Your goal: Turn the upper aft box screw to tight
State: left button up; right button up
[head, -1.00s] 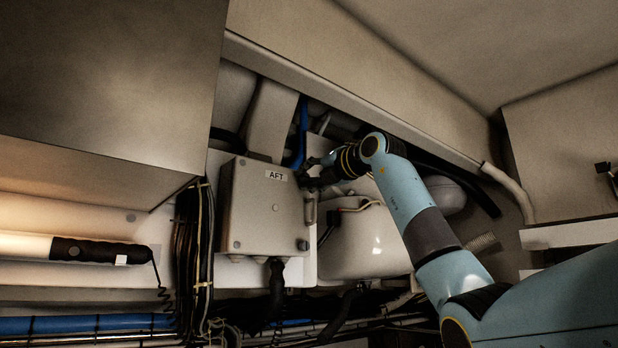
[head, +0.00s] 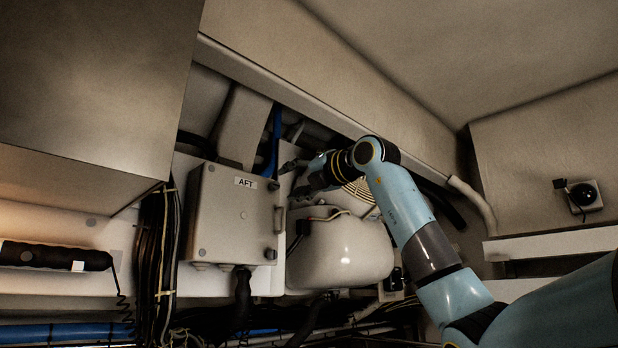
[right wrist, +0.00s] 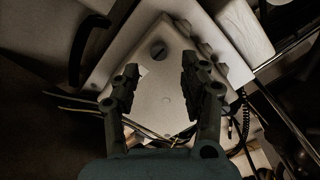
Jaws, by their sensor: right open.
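The grey aft box (head: 235,225), labelled AFT, is fixed to the wall left of centre in the head view. Its upper screw (head: 273,185) is a dark knob at the lid's upper right corner. My right gripper (head: 292,178) is just right of the box's upper corner. In the right wrist view, its two open fingers (right wrist: 160,68) stand apart on either side of the screw, with nothing between them. Contact with the lid cannot be told. My left gripper is out of view.
A white rounded tank (head: 340,255) stands right of the box, below my right arm. A blue hose (head: 273,140) runs above the box. A cable bundle (head: 160,250) hangs to its left, near a lamp (head: 50,257). A large metal cabinet (head: 95,90) overhangs the upper left.

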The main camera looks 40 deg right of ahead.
jog(key=s, duration=0.6)
jog(key=shift+s+d+f, duration=0.2)
jog(key=shift+s+d, duration=0.05)
jog(key=shift+s, duration=0.15)
